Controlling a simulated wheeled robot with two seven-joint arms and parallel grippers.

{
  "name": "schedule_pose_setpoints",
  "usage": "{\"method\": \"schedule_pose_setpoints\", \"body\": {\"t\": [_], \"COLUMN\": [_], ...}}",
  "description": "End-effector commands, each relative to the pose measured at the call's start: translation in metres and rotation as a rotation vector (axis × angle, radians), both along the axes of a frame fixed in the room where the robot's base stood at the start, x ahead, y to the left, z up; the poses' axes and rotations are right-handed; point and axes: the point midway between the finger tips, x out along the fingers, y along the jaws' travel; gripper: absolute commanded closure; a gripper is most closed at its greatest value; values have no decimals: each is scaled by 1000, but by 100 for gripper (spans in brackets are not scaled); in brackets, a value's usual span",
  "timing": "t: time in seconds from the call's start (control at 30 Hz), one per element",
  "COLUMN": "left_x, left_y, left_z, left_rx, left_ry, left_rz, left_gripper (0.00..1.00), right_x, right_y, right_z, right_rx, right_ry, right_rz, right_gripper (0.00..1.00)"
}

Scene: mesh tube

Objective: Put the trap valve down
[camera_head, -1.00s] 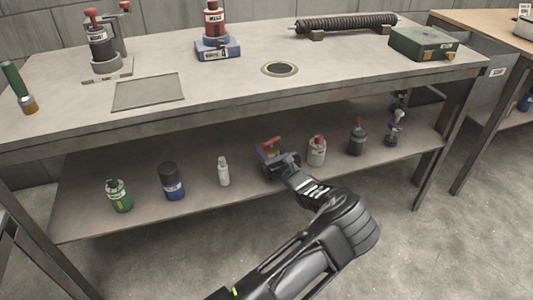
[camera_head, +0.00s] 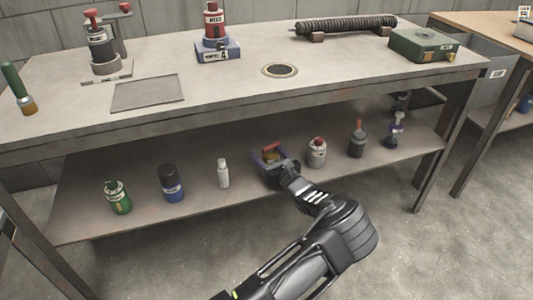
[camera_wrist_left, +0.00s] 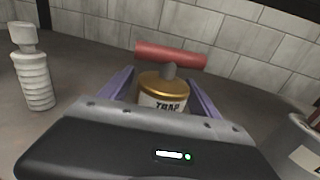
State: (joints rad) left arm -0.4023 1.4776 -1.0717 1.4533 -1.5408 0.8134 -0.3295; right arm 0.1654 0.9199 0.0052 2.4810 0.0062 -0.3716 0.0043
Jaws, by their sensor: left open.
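The trap valve (camera_wrist_left: 163,88) has a gold top, a red crossbar handle and a white label reading TRAP. It stands upright on the lower shelf (camera_head: 200,205) of the workbench, and its base is hidden by the gripper body in the left wrist view. It also shows in the head view (camera_head: 270,152). My left gripper (camera_head: 271,160) is around it, with its purple fingers apart on either side of the valve. The left gripper is open. My right gripper is not in view.
On the shelf, a white bottle (camera_head: 223,173) stands to the left and a grey-white canister with a red top (camera_head: 317,152) close to the right. Blue (camera_head: 171,182) and green (camera_head: 118,197) containers stand farther left. The bench top (camera_head: 230,85) overhangs the shelf.

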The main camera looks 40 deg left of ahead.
Motion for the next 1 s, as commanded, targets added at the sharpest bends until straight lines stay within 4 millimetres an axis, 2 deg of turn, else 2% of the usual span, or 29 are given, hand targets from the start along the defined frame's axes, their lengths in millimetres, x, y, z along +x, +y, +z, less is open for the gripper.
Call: {"method": "schedule_pose_setpoints", "body": {"t": [0.13, 0.27, 0.7, 0.83, 1.0], "left_x": [0, -4, -38, -45, -48], "left_y": [0, -12, -89, -104, -110], "left_z": [5, 5, 6, 4, 3], "left_rx": [0, 0, -1, 0, 0], "left_ry": [-1, 1, 0, 0, 0], "left_rz": [0, -2, -2, -1, 0], "left_gripper": [29, 29, 29, 29, 29], "right_x": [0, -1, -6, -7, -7], "right_y": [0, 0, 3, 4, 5], "right_z": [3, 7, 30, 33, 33], "right_rx": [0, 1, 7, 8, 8], "right_ry": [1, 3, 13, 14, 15], "right_rz": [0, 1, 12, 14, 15], "right_gripper": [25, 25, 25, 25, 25]}}
